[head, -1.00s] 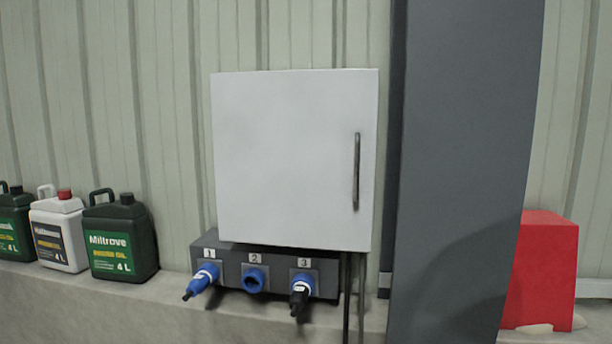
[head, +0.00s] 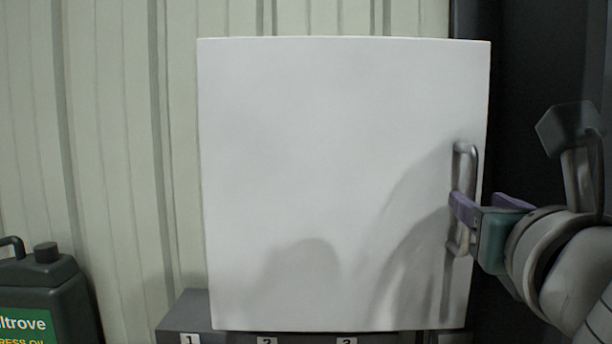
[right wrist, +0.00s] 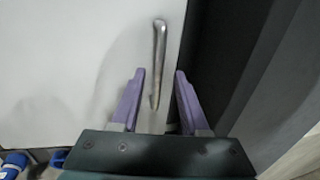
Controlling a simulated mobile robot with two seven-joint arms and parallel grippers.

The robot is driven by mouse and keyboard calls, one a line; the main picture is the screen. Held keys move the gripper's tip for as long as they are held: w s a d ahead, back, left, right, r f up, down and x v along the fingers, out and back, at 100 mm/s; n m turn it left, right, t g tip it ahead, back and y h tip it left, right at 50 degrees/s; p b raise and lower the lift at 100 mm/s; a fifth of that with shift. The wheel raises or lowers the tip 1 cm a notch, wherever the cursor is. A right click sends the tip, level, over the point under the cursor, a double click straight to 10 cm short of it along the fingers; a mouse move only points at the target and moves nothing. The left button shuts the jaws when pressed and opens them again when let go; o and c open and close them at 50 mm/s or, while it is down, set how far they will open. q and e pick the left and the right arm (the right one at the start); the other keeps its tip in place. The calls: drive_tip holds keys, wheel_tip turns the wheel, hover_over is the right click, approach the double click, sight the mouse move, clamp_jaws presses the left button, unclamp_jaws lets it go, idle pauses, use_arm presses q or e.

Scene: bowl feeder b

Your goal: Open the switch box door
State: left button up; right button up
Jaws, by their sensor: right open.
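The white switch box door (head: 320,170) is shut and faces me in the head view. It fills the left part of the right wrist view (right wrist: 70,60). Its vertical metal handle (head: 470,160) sits near the door's right edge. My right gripper (head: 462,205) is at the handle's lower half, its purple fingers open. In the right wrist view the handle (right wrist: 159,60) runs down between the two open fingers (right wrist: 158,80), with a gap to each side. My left gripper is not in view.
A dark pillar (head: 525,75) stands right of the box. Below the box is a grey socket block (head: 185,310) with numbered labels. A dark green oil canister (head: 45,290) stands at the lower left. Blue plugs (right wrist: 15,162) show in the right wrist view.

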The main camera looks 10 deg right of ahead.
sight(472, 198)
drive_tip(key=shift+p+x, duration=0.55)
drive_tip(key=shift+x, duration=1.55)
drive_tip(key=shift+a, duration=0.1)
drive_tip(key=shift+c, duration=0.2)
clamp_jaws()
